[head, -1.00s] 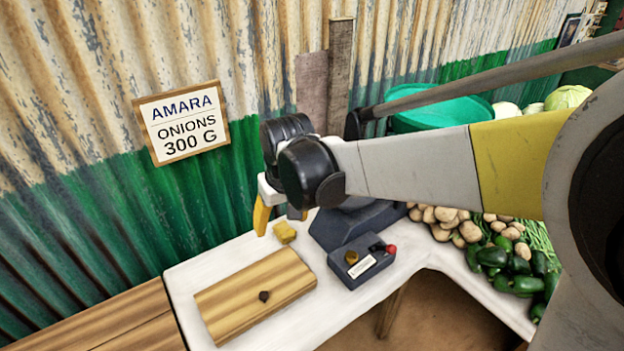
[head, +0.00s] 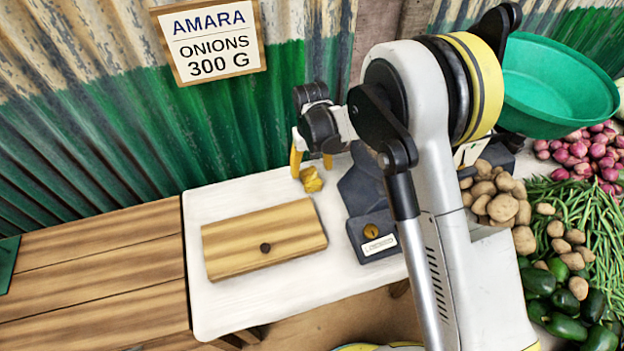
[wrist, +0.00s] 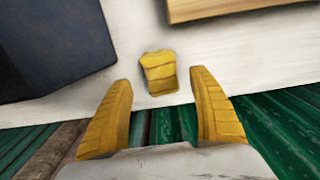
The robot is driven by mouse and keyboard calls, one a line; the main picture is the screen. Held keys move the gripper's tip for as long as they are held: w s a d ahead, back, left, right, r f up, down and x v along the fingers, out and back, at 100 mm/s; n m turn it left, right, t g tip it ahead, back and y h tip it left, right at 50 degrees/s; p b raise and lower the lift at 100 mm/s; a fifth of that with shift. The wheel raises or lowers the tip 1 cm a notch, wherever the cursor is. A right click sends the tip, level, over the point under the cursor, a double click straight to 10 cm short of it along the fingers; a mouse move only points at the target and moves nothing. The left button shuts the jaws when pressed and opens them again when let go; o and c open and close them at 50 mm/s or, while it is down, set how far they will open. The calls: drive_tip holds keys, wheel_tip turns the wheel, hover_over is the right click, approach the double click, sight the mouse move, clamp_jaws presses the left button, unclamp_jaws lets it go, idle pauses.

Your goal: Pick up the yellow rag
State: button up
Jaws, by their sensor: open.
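The yellow rag (head: 311,179) is a small folded lump on the white tabletop (head: 235,297), near its back edge, between the wooden box and the dark scale. My gripper (head: 312,165) is right by it in the head view, its yellow fingers pointing down. In the wrist view the rag (wrist: 159,73) lies ahead of the gap between the two spread fingers (wrist: 162,112), roughly centred. My gripper is open and empty. I cannot tell its exact height over the table.
A wooden box (head: 264,228) with a dark knob lies in front of the rag. The dark scale (head: 366,203) stands to its right. The corrugated wall (head: 130,130) is close behind. Potatoes (head: 498,195) and a green basin (head: 560,85) are farther right.

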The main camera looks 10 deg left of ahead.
sight(311, 175)
drive_tip(key=f+b, duration=0.1)
drive_tip(key=f, duration=0.1)
drive_tip(key=f+b, duration=0.1)
drive_tip(key=f, duration=0.2)
drive_tip(key=shift+w+a+f+b, duration=0.2)
drive_tip(key=shift+f+b, duration=0.1)
drive_tip(key=shift+b, duration=0.05)
drive_tip(key=shift+r, duration=0.1)
drive_tip(key=shift+c, duration=0.3)
drive_tip(key=c, duration=1.1)
